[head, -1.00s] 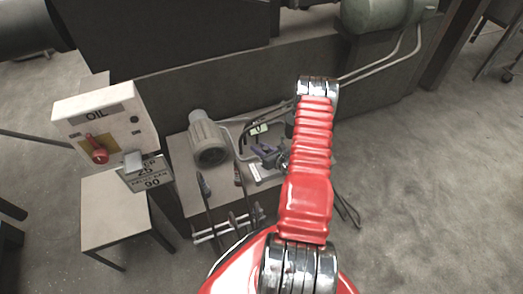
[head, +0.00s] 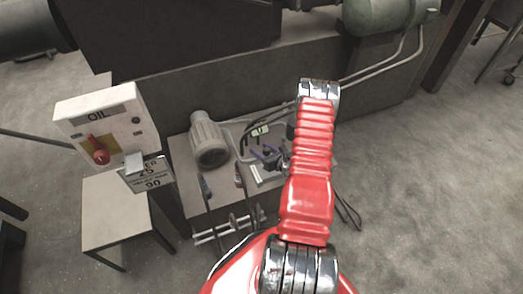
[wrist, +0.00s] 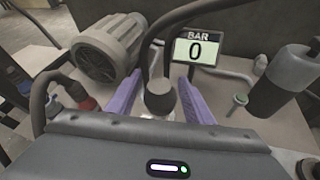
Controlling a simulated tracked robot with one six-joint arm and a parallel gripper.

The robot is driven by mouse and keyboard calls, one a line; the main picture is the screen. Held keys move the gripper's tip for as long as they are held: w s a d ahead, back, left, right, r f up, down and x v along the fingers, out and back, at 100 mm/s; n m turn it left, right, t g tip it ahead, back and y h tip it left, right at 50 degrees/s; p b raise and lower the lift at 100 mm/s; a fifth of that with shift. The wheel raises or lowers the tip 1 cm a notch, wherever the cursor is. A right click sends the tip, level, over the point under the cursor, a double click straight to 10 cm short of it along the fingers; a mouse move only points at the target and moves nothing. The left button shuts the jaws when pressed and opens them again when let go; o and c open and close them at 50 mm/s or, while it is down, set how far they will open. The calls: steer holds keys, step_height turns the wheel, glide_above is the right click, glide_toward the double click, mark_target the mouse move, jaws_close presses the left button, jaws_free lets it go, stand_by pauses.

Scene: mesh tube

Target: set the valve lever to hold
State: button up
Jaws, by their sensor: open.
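A dark round-ended knob (wrist: 161,97) stands between the two purple fingers of my gripper (wrist: 158,100) in the wrist view. It looks like the end of the valve lever, but its markings do not show. The fingers are spread, one on each side of it, and I cannot tell whether either touches it. A pale round fitting lies under the knob. In the head view my gripper (head: 268,156) is low over the bench, partly behind my red arm. The lever cannot be made out there. A display (wrist: 195,49) reads BAR 0 behind the fingers.
A grey ribbed motor-like housing (head: 208,140) stands left of the gripper. Black hoses arch close behind the fingers. A grey cylinder (wrist: 284,80) stands at the right in the wrist view. An OIL box (head: 104,126) with a red handle is farther left. Open floor lies right.

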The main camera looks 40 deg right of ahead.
steer(key=v, duration=1.3)
steer(key=shift+s, duration=0.4)
